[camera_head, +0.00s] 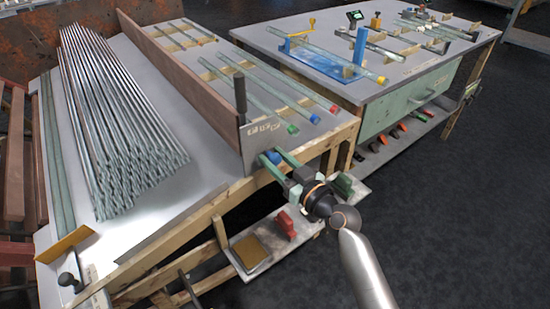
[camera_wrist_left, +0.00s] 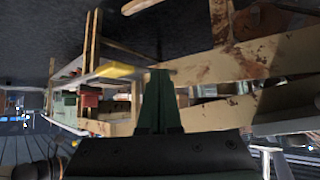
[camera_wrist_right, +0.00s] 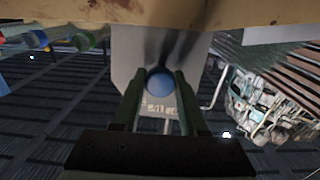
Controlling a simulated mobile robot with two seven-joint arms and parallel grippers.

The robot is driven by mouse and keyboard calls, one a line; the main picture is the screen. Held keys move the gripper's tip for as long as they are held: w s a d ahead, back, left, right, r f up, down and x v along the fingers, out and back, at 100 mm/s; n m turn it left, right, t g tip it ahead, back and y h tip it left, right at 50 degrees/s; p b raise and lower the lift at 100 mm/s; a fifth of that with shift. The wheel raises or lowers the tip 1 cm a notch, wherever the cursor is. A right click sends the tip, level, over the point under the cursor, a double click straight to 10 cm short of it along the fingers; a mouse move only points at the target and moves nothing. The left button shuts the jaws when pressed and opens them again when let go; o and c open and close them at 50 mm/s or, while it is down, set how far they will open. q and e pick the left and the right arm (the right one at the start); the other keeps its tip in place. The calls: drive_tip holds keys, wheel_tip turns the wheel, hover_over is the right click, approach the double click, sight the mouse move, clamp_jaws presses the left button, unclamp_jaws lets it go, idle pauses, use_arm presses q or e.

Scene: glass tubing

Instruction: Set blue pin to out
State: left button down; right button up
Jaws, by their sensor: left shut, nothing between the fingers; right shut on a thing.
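The blue pin shows as a round blue knob (camera_head: 272,157) at the front end plate of the near bench, and as a blue ball (camera_wrist_right: 159,83) in the right wrist view. My right gripper (camera_head: 275,156) is shut on the knob, one green finger on each side of it. How far the pin stands in or out of the plate cannot be told. My left gripper (camera_wrist_left: 158,73) shows in its own wrist view, fingers together and empty, low beside the bench's wooden frame. It is not clearly seen in the head view.
The end plate (camera_head: 258,139) closes the brown divider (camera_head: 180,85). Glass tubes with red, blue and green (camera_head: 292,129) ends lie right of it, a tube bundle (camera_head: 115,125) left. A dark upright handle (camera_head: 240,92) stands close. A lower shelf (camera_head: 262,262) lies below. Floor at right is clear.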

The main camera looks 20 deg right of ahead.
clamp_jaws()
drive_tip(key=shift+d, duration=0.1)
idle(0.7)
drive_tip(key=shift+s+d, duration=0.25)
drive_tip(key=shift+s, duration=0.75)
use_arm(q)
drive_tip(key=shift+s+f, duration=0.15)
drive_tip(key=shift+f, duration=0.15)
drive_tip(key=shift+g, duration=0.3)
drive_tip(key=shift+s+f, duration=0.1)
drive_tip(key=shift+s, duration=0.05)
use_arm(e)
drive_tip(key=o, duration=1)
unclamp_jaws()
